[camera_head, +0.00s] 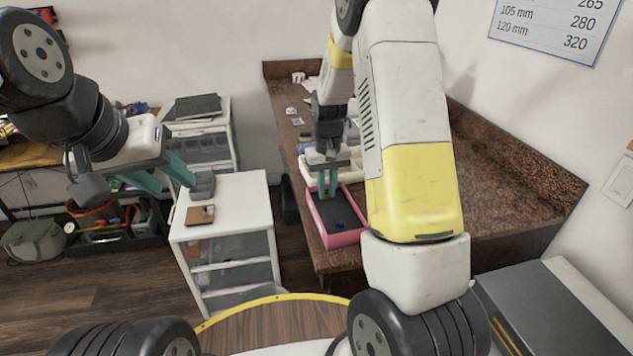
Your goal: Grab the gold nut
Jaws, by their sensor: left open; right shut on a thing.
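My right gripper (327,190) points down over the pink-rimmed tray (343,240) on the brown counter. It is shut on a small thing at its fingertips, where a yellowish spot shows. The spot may be the gold nut, but it is too small to be sure. The tray has a dark floor with a small blue thing (340,225) on it. No other gold nut can be made out. My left gripper (172,185) is open and empty, with teal fingers, in front of the white drawer cabinet at the left.
The brown speckled counter (500,190) runs along the wall. A cream bin (350,166) stands behind the tray. The white cabinet (235,190) carries a brown board (200,215) and a grey holder (201,184). My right arm hides part of the counter.

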